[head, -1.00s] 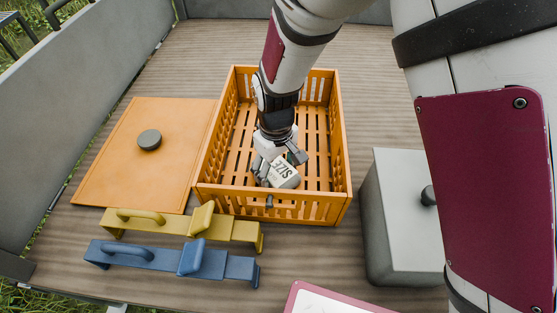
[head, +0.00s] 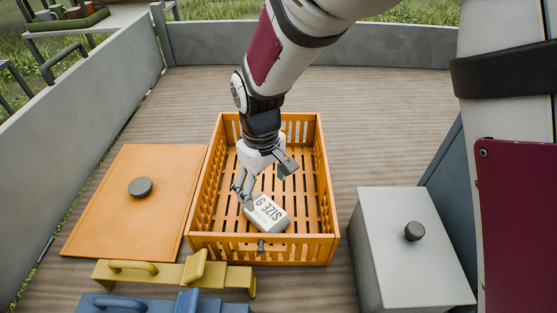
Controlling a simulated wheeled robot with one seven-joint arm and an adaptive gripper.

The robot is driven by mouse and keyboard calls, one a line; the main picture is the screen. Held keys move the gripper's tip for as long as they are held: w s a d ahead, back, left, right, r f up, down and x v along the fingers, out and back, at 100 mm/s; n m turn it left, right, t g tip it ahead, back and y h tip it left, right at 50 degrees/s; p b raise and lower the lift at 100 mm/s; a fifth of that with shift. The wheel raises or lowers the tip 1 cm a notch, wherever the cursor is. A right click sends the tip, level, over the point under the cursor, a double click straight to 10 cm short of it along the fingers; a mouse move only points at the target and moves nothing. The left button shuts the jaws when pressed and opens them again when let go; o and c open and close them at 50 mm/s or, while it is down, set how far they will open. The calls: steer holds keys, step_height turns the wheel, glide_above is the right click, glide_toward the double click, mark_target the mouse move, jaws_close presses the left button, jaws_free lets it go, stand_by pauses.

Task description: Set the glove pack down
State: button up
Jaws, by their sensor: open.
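The glove pack (head: 267,214) is a small pale pack with "SIZE 9" printed on it. It lies inside the orange slatted crate (head: 262,246), near the front wall, with the print facing up. My gripper (head: 258,190) is over the crate, just behind and above the pack, with its fingers apart. One finger is close to the left edge of the pack; I cannot tell whether it touches. The pack's far edge is partly hidden by the gripper.
An orange lid (head: 122,205) with a dark knob lies left of the crate. A yellow handled bar (head: 170,273) and a blue one (head: 150,304) lie in front. A grey box (head: 412,248) with a knob stands at right. Grey walls edge the deck.

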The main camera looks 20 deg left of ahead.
steer(key=shift+r, duration=1)
steer(key=s+d+r+m, duration=0.1)
steer(key=d+r+m, duration=0.2)
steer(key=d+r, duration=0.5)
steer(key=s+d+r+m, duration=0.2)
steer(key=d+r, duration=0.3)
steer(key=d, duration=0.5)
steer(key=s+d+r+m, duration=0.1)
steer(key=s+d+m, duration=0.2)
steer(key=s+d, duration=0.5)
steer(key=s+d+r+m+t, duration=0.1)
steer(key=s+d+m, duration=0.3)
steer(key=s+d, duration=0.4)
steer(key=shift+s+r, duration=0.75)
steer(key=shift+s, duration=0.5)
